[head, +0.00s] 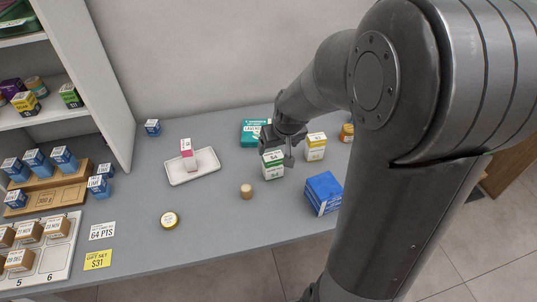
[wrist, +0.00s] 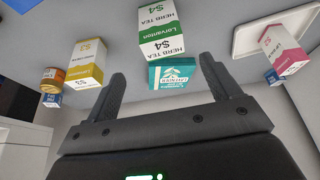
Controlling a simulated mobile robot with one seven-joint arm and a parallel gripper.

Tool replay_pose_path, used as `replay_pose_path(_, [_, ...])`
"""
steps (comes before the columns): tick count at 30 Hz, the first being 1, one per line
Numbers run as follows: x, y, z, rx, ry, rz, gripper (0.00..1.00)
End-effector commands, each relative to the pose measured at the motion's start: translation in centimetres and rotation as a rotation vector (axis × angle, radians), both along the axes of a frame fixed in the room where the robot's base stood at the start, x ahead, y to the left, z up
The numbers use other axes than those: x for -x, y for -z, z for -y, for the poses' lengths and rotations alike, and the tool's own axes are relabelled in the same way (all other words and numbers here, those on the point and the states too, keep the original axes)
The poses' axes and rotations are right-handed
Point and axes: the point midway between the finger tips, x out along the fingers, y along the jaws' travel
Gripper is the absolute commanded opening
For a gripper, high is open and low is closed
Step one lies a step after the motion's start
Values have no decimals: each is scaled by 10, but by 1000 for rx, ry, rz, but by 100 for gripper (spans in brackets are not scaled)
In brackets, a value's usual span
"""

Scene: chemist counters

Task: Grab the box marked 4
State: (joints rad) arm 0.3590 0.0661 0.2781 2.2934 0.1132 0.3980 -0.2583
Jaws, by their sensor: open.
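The box marked 4 (head: 273,165) is a white and green herb tea box standing upright on the grey counter. In the wrist view the box (wrist: 161,30) shows "$4" and "HERB TEA", upside down, near the top middle. My gripper (head: 284,146) is just above and behind the box in the head view, overlapping its top edge. In the wrist view my gripper (wrist: 163,66) has its two fingers wide apart, with nothing held. The box is ahead of the gap between the fingertips; I cannot tell whether any finger touches it.
A yellow and white box (head: 316,147) stands close right. A teal box (head: 252,132) lies behind, a blue package (head: 323,193) at front right. A pink box (head: 188,155) is on a white tray (head: 205,171) to the left. A small cork-coloured cylinder (head: 246,191) stands in front.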

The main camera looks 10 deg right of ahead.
Motion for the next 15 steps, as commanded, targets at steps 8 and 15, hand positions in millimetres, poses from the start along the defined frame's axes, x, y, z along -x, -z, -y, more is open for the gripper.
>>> replay_pose_path(8, [-13,33,-2,-1,-2,-4,82])
replay_pose_path(15, [-19,48,-2,0,0,-1,82])
